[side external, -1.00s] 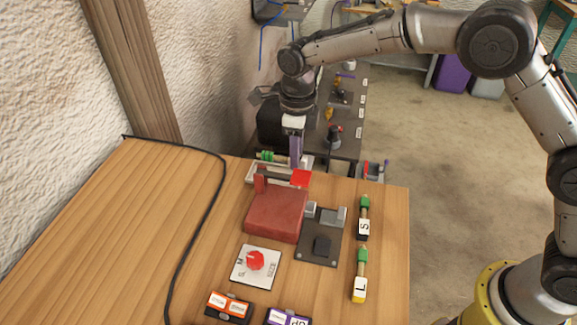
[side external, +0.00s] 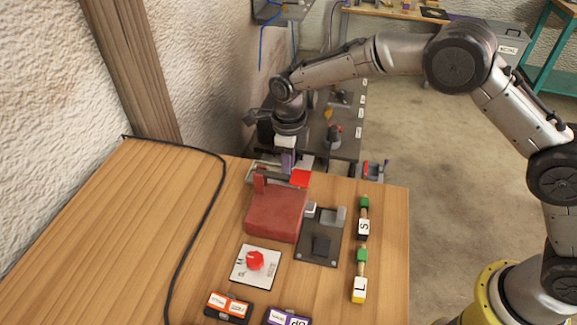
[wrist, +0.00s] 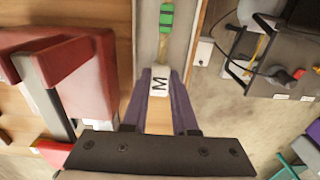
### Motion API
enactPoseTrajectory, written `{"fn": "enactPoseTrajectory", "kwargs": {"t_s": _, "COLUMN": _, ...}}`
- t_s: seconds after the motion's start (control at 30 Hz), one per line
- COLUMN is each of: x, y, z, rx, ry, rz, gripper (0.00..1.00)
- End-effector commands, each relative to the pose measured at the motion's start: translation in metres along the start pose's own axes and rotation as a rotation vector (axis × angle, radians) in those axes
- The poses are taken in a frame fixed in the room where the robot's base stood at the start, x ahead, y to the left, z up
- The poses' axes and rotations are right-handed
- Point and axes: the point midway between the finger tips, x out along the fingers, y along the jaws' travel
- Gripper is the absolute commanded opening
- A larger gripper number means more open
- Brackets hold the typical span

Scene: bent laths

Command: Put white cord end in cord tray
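The white end block (wrist: 160,82), marked M, is in the wrist view, with a pale length and a striped green end (wrist: 167,18) beyond it. It lies over a narrow pale channel (wrist: 146,35) that looks like a tray. My gripper (wrist: 160,78) has purple fingers pointing down, one on each side of the white block at the tips. I cannot tell whether they press on it. In the side view my gripper (side external: 288,168) is low at the table's far edge, and its fingertips and the white end are hidden there.
A red block (side external: 275,215) with an upright post stands just in front of my gripper. A dark plate (side external: 320,245), a red-knob panel (side external: 255,262) and pieces marked S (side external: 363,227) and L (side external: 359,290) lie nearby. The table's left half is clear except for a black cable (side external: 205,215).

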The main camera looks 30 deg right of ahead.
Motion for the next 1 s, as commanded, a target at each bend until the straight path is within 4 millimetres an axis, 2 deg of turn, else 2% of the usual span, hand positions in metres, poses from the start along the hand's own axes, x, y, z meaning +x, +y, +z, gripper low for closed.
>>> {"fn": "enactPoseTrajectory", "kwargs": {"t_s": 0.07, "x": 0.0, "y": 0.0, "z": 0.0, "rx": 0.0, "ry": 0.001, "rz": 0.0, "gripper": 0.39}}
{"fn": "enactPoseTrajectory", "kwargs": {"t_s": 0.33, "x": 0.0, "y": 0.0, "z": 0.0, "rx": 0.0, "ry": 0.001, "rz": 0.0, "gripper": 0.39}}
{"fn": "enactPoseTrajectory", "kwargs": {"t_s": 0.47, "x": -0.007, "y": 0.0, "z": 0.0, "rx": 0.0, "ry": -0.001, "rz": 0.0, "gripper": 0.39}}
{"fn": "enactPoseTrajectory", "kwargs": {"t_s": 0.57, "x": -0.021, "y": 0.0, "z": 0.001, "rx": 0.0, "ry": -0.003, "rz": -0.001, "gripper": 0.39}}
{"fn": "enactPoseTrajectory", "kwargs": {"t_s": 0.9, "x": -0.09, "y": 0.0, "z": 0.001, "rx": 0.0, "ry": -0.003, "rz": -0.001, "gripper": 0.39}}
{"fn": "enactPoseTrajectory", "kwargs": {"t_s": 1.0, "x": -0.105, "y": 0.0, "z": 0.001, "rx": 0.0, "ry": -0.002, "rz": -0.001, "gripper": 0.39}}
